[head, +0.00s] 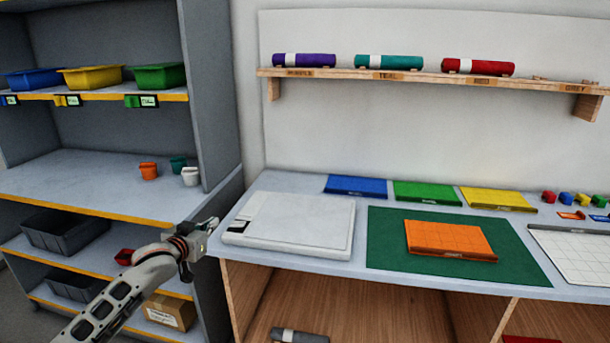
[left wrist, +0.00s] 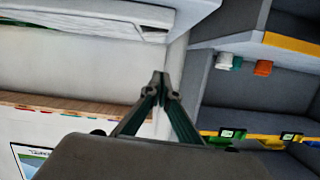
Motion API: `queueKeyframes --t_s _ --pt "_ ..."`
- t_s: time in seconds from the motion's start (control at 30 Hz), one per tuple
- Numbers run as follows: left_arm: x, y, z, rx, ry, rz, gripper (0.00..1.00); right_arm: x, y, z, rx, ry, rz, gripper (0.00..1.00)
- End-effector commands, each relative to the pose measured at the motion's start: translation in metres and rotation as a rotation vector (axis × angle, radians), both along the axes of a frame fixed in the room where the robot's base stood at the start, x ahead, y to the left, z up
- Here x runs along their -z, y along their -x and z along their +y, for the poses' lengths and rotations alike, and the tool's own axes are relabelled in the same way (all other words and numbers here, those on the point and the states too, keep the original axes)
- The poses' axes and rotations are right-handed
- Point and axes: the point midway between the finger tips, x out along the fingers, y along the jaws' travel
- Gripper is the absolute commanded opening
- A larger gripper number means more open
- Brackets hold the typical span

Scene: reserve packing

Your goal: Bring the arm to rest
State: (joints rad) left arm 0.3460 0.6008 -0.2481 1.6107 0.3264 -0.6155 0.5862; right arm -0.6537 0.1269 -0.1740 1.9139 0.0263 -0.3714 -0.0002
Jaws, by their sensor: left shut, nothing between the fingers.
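My left gripper (head: 212,224) is shut and empty, held in the air in front of the gap between the shelf unit and the workbench. In the head view its arm comes in from the lower left. In the left wrist view the two fingers (left wrist: 159,84) meet at their tips with nothing between them. My right gripper is in neither view.
The grey shelf unit (head: 213,90) stands left, with bins above and small cups on its middle shelf. The workbench (head: 280,182) holds a white flat device (head: 300,225), a green mat (head: 385,252) and an orange board (head: 450,240). A wall shelf (head: 430,77) carries several rolls.

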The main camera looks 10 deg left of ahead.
Motion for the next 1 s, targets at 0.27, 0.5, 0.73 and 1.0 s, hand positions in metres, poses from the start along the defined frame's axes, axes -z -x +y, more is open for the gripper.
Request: queueKeyframes --t_s 0.27,0.5,0.73,1.0 --pt "0.091 0.052 -0.052 0.072 -0.023 0.086 0.00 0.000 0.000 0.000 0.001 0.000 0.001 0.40" --pt "0.200 0.157 -0.122 0.163 -0.054 0.198 0.00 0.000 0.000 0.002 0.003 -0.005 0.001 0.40" --pt "0.273 0.282 -0.178 0.222 -0.079 0.301 0.00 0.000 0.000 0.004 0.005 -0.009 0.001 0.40" --pt "0.305 0.385 -0.208 0.244 -0.111 0.381 0.00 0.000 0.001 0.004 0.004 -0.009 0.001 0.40"
